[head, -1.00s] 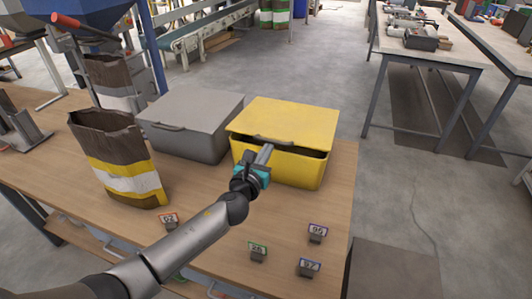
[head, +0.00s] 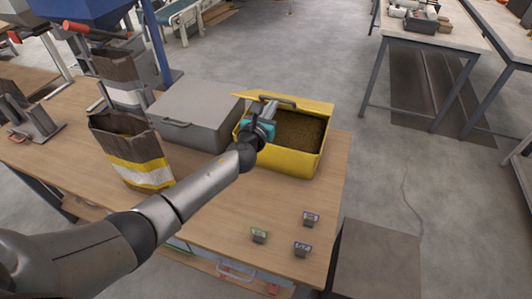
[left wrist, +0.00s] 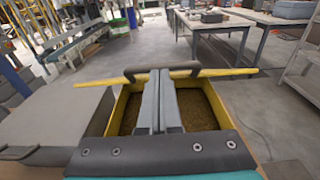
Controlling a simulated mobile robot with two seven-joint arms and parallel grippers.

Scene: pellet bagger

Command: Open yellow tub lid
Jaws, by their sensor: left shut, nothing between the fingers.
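The yellow tub (head: 285,162) stands on the wooden table with brown pellets showing inside. Its yellow lid (head: 318,106) is raised and seen nearly edge-on at the back of the tub. In the left wrist view the closed fingers (left wrist: 160,80) point at the lid edge under the handle (left wrist: 160,72); I cannot tell exact contact. My right gripper is out of view.
A grey lidded tub (head: 192,112) stands closed just left of the yellow one. An open brown bag (head: 135,155) with a yellow and white band stands further left. Small numbered tags (head: 302,249) stand near the table's front right. The tabletop before the yellow tub is mostly clear.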

